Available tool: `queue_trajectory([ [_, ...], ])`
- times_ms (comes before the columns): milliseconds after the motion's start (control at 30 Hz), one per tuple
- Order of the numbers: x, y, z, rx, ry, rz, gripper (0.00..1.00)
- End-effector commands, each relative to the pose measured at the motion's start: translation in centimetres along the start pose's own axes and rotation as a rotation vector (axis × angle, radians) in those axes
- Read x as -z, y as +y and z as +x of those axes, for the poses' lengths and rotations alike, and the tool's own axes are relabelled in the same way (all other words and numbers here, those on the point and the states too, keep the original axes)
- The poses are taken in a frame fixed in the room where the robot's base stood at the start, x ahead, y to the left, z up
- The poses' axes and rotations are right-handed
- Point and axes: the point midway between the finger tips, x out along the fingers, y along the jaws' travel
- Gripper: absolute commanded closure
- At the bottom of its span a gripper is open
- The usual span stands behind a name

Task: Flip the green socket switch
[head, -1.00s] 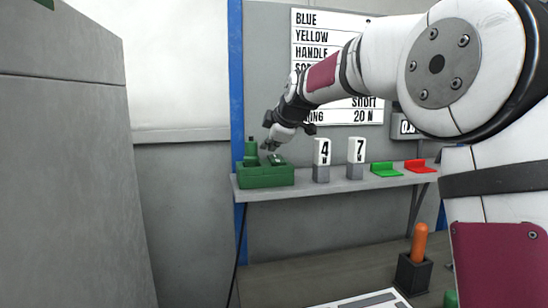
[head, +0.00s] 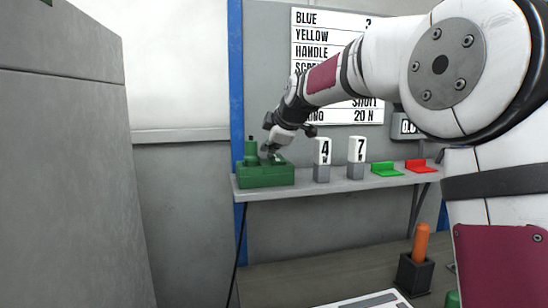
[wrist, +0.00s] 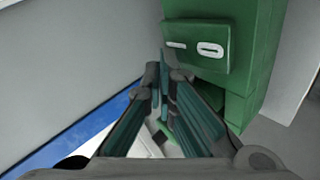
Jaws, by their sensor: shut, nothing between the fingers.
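The green socket box (head: 265,177) sits at the left end of a grey wall shelf. A green cylindrical piece (head: 250,151) stands on its left part. The switch (head: 277,159) is on its right part. In the wrist view the switch shows as a green plate with white I and O marks (wrist: 198,46), on the green box (wrist: 262,75). My gripper (head: 270,154) is shut and empty, its tips low over the box beside the switch. In the wrist view the fingertips (wrist: 163,72) are close to the plate's edge; I cannot tell whether they touch.
Right along the shelf (head: 345,184) stand blocks marked 4 (head: 322,152) and 7 (head: 356,150), then a green bracket (head: 386,169) and a red bracket (head: 419,166). A black holder with an orange handle (head: 420,245) stands below. A tall grey panel (head: 65,170) is at left.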

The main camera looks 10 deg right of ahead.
Motion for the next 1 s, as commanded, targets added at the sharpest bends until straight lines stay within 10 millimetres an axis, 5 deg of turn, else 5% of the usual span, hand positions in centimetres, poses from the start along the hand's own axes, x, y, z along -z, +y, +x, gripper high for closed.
queue_trajectory([
  [1000, -0.2, -0.51, 0.53, 0.001, 0.0, 0.0, 1.0],
])
